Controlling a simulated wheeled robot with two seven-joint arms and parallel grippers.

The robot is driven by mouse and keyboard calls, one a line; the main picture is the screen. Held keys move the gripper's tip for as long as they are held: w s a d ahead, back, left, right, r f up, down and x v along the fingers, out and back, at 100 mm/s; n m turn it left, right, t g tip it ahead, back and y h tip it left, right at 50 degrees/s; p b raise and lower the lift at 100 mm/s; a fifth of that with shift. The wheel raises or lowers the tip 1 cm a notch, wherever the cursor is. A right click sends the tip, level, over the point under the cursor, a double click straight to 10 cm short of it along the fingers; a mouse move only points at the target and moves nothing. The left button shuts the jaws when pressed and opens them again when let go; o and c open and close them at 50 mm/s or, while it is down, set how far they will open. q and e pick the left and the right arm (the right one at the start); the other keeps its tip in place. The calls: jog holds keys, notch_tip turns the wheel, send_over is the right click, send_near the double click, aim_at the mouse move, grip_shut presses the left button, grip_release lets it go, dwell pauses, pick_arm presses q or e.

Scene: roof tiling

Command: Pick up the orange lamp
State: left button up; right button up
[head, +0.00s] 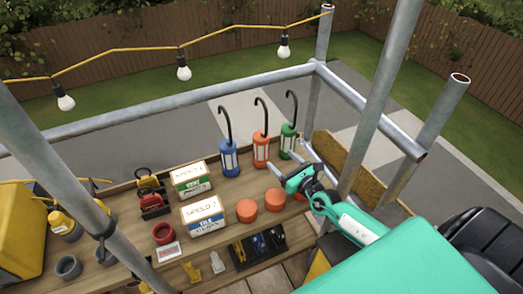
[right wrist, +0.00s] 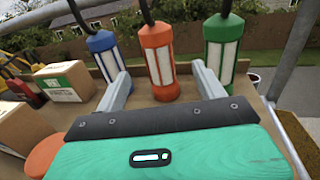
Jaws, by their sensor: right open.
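The orange lamp (head: 261,147) stands upright on the wooden bench, between a blue lamp (head: 228,158) on its left and a green lamp (head: 288,140) on its right. Each has a black hook on top. My right gripper (head: 286,163) is open just in front of the lamps. In the right wrist view the orange lamp (right wrist: 158,62) stands ahead, between the lines of the two spread fingers (right wrist: 163,84). The blue lamp (right wrist: 109,58) and green lamp (right wrist: 222,47) stand outside the fingers. Nothing is held. My left gripper does not show.
Boxes (head: 203,214) stand left of the lamps. Orange round pieces (head: 247,210) lie in front. A dark tool tray (head: 258,248) sits at the bench's front. Scaffold poles (head: 380,95) rise close to my right arm, and a rail (head: 170,108) runs behind the bench.

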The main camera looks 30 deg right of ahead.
aim_at(261, 99)
jog(key=w, duration=0.4)
jog(key=w+a, duration=0.1)
jog(key=w, duration=0.1)
jog(key=shift+w+a+f+b, duration=0.1)
jog(key=shift+w+a+b, duration=0.15)
jog(key=shift+w, duration=0.65)
jog(key=shift+w+a+r+b, duration=0.15)
jog(key=shift+w+b, duration=0.1)
jog(key=shift+w, duration=0.7)
jog(key=shift+w+a+f+b, duration=0.15)
jog(key=shift+w+a+b, duration=0.1)
jog(key=shift+w, duration=0.65)
jog(key=shift+d, duration=0.1)
jog(key=c, duration=1.4)
notch_tip(261, 99, up, 20)
jog(key=p, duration=1.8)
